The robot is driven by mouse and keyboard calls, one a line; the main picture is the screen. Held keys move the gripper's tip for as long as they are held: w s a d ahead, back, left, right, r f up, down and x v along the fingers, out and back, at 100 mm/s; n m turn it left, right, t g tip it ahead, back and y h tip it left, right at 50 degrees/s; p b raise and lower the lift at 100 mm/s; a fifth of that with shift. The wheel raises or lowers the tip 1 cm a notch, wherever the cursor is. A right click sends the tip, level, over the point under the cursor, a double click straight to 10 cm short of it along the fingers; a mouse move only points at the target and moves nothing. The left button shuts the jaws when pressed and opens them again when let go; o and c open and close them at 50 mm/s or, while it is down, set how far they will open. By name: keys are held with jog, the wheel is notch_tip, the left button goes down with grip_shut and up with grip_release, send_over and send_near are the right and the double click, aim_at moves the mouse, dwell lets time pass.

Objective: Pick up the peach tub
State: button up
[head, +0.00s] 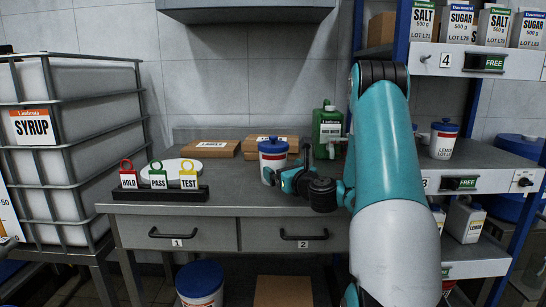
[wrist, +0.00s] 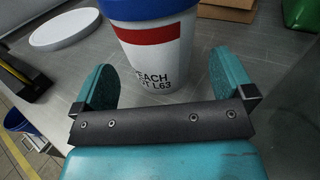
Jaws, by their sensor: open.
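The peach tub (head: 273,160) is white with a blue lid and a red band. It stands upright on the grey worktop, in front of the cardboard boxes. In the wrist view the tub (wrist: 157,55) shows part of its label, ending in "EACH" and "L63", and its top is cut off by the frame. My gripper (wrist: 165,88) is open, with one teal finger to each side of the tub's near lower part. In the head view my gripper (head: 282,178) is at the tub's right side, partly hidden by my wrist. Nothing is held.
A rack with HOLD, PASS and TEST tags (head: 160,193) stands to the left, before a white disc (head: 177,167). Flat cardboard boxes (head: 212,148) lie behind. A green container (head: 327,130) stands behind right. Shelves (head: 465,178) rise at right.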

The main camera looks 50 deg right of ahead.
aim_at(280, 167)
jog(key=p+x, duration=0.2)
jog(key=x, duration=0.3)
jog(key=shift+a+r, duration=0.1)
jog(key=shift+w, duration=0.4)
jog(key=shift+d, duration=0.2)
jog(key=c, duration=1.1)
